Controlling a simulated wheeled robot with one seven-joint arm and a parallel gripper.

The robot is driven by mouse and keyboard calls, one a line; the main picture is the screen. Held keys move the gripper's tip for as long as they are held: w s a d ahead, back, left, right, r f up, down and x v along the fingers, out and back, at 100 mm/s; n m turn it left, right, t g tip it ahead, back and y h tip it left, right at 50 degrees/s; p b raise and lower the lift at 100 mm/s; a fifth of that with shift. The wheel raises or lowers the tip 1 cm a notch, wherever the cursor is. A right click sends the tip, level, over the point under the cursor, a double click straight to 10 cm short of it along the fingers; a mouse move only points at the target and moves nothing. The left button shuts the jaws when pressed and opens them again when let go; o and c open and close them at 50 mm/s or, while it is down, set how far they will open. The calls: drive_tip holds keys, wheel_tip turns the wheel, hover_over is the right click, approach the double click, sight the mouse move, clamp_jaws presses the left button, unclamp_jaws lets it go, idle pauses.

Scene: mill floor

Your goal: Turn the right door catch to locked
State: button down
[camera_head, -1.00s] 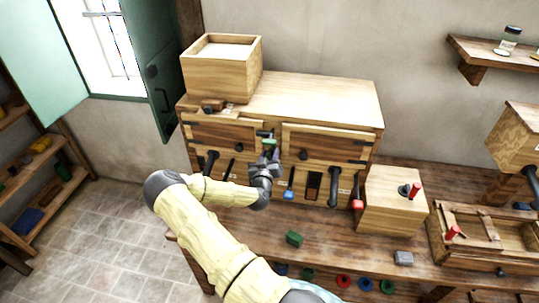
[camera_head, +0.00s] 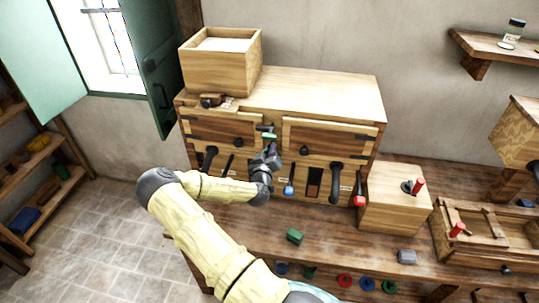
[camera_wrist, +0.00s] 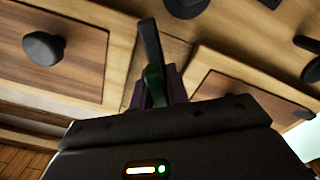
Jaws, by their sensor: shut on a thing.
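The wooden cabinet (camera_head: 320,90) has a left door (camera_head: 215,128) and a right door (camera_head: 335,140), both shut. Small dark and green catch parts (camera_head: 267,135) show on the strip between them. My gripper (camera_head: 270,153) is at this strip, between the two door knobs. In the wrist view the jaws (camera_wrist: 158,88) are shut around a green piece (camera_wrist: 154,76), with a dark bar (camera_wrist: 150,45) extending past it. It looks like a door catch. My gripper hides part of it in the head view, and I cannot tell its exact angle.
Dark knobs stand out on the left door (camera_head: 238,143) and right door (camera_head: 304,150). Several levers, one a black handle (camera_head: 335,180), project below. A wooden block with a red-handled part (camera_head: 395,205) stands at the right.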

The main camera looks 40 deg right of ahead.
drive_tip(key=n+b, duration=0.6)
drive_tip(key=shift+a+f, duration=0.1)
drive_tip(key=shift+f, duration=0.3)
drive_tip(key=n+b, duration=0.3)
drive_tip(key=n, duration=0.2)
drive_tip(key=shift+w+r, duration=0.1)
drive_tip(key=shift+n, duration=0.3)
drive_tip(key=c, duration=1.4)
unclamp_jaws()
drive_tip(key=shift+c, duration=0.2)
